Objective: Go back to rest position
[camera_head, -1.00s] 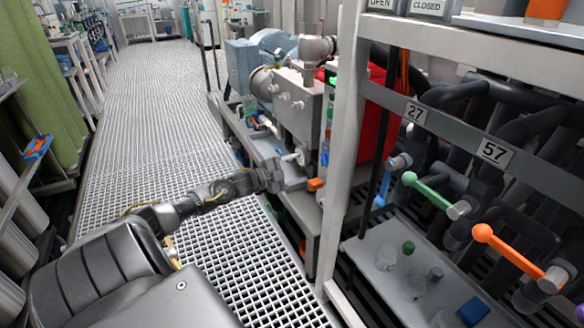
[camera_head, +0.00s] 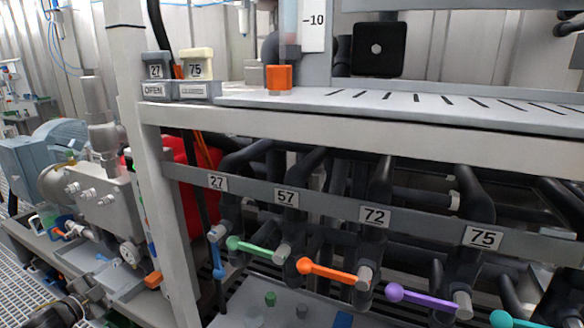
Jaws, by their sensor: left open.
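My left gripper (camera_head: 90,298) shows at the lower left edge of the head view, with its dark wrist cut off by the bottom of the picture. It is open, with nothing seen between its fingers. It is beside the low bench with the pump, left of the white rack post. Part of the gripper is hard to make out against the grey bench. My right gripper is not in view.
A white rack post (camera_head: 165,200) stands right of the gripper. Valve handles stick out: blue (camera_head: 217,262), green (camera_head: 252,247), orange (camera_head: 325,271) and purple (camera_head: 422,299). The pump unit (camera_head: 100,200) is at left. Grated floor (camera_head: 18,280) lies at far left.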

